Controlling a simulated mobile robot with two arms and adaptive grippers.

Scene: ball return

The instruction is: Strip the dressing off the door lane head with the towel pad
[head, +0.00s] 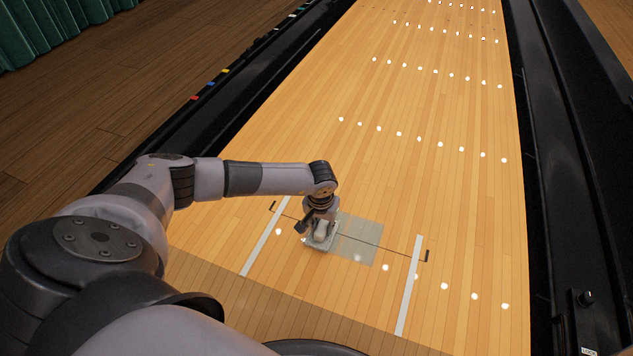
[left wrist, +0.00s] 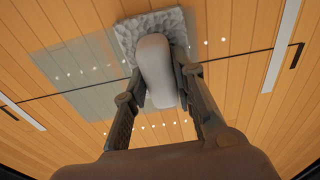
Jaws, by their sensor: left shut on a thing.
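My left gripper (head: 318,222) is shut on the towel pad (head: 325,243) at the lane head. In the left wrist view the gripper (left wrist: 160,92) has its two fingers on either side of the pad's rounded grey handle (left wrist: 156,68). The pad's fluffy grey base (left wrist: 128,35) lies flat against or just over the boards; I cannot tell if it touches. A greyish translucent patch of dressing (head: 358,240) covers the boards to the right of the pad, crossed by a thin dark line. It also shows in the left wrist view (left wrist: 75,68), left of the pad. My right gripper is not in view.
White strips lie left (head: 265,236) and right (head: 409,285) of the patch, with small dark brackets near them. The wooden lane (head: 430,110) beyond is clear, with rows of white dots. Dark gutters (head: 565,150) run along both sides.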

